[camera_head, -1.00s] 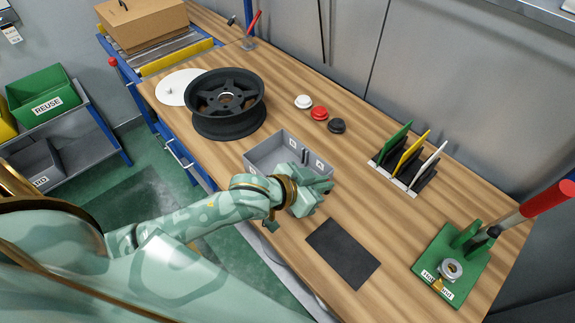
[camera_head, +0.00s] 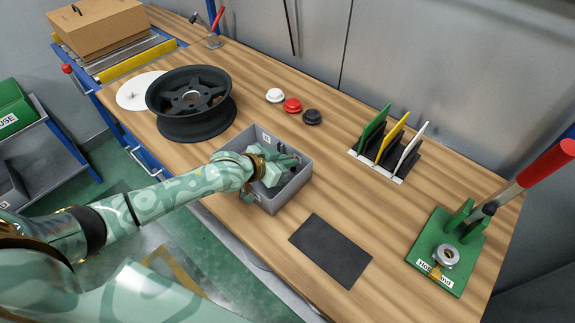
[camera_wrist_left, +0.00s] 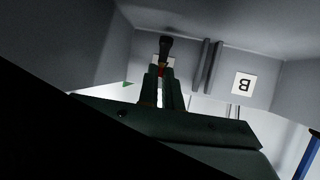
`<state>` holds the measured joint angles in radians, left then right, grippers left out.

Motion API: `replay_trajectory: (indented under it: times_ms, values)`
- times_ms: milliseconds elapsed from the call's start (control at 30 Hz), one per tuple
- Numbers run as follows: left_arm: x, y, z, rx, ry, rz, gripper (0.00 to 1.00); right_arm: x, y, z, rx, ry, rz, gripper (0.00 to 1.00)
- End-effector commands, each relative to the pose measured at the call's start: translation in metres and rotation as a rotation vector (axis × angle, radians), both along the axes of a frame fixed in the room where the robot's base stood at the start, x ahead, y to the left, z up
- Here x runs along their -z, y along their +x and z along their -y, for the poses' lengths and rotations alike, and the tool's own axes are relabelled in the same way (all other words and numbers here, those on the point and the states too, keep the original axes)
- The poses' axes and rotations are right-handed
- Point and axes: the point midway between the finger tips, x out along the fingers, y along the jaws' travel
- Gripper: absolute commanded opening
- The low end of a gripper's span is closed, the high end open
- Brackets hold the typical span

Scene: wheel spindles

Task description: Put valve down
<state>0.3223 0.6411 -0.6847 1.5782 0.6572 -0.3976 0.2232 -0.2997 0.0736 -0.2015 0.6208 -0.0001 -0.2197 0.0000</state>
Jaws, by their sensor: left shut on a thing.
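My left gripper (camera_head: 282,158) reaches into a grey divided box (camera_head: 293,193) on the bench. In the left wrist view my left gripper (camera_wrist_left: 161,88) is shut on the valve (camera_wrist_left: 166,47), a small dark piece with a bit of red and a pale part between the fingers. The valve is hidden or too small to make out in the head view. The wrist view shows the box's grey walls, a divider and a label marked B (camera_wrist_left: 243,84). I cannot tell whether the valve touches the box floor. My right gripper is not in view.
A black wheel rim (camera_head: 192,105) stands behind the box, near a white disc (camera_head: 138,92). White (camera_head: 275,96), red (camera_head: 292,105) and black (camera_head: 312,117) caps lie farther back. A dark mat (camera_head: 331,250) lies in front, a green press (camera_head: 447,252) at right.

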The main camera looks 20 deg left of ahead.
Motion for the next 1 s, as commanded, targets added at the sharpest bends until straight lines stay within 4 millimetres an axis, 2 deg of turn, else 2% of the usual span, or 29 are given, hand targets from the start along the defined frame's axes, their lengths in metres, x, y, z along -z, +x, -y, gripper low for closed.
replay_trajectory:
  times_ms: [33, 67, 400, 433, 500, 833, 1000]
  values:
    - [0.010, 0.000, 0.000, -0.001, 0.000, -0.001, 0.00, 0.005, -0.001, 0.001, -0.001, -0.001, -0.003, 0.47]
    - [0.011, 0.000, 0.000, -0.001, 0.000, 0.000, 0.00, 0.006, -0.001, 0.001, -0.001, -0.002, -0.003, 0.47]
    - [0.013, 0.000, 0.000, 0.000, 0.001, 0.002, 0.00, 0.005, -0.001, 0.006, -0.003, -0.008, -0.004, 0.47]
    - [0.012, 0.000, 0.000, 0.000, 0.001, 0.002, 0.12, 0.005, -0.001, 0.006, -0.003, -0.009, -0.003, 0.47]
    - [0.012, 0.000, 0.000, 0.000, 0.001, 0.002, 0.28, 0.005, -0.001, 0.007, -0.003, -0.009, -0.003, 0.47]
    - [0.007, 0.000, 0.000, 0.000, 0.001, 0.003, 0.28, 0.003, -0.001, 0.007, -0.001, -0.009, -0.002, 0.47]
    - [-0.008, -0.022, -0.012, 0.000, 0.002, 0.001, 0.28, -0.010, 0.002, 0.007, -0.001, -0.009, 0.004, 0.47]
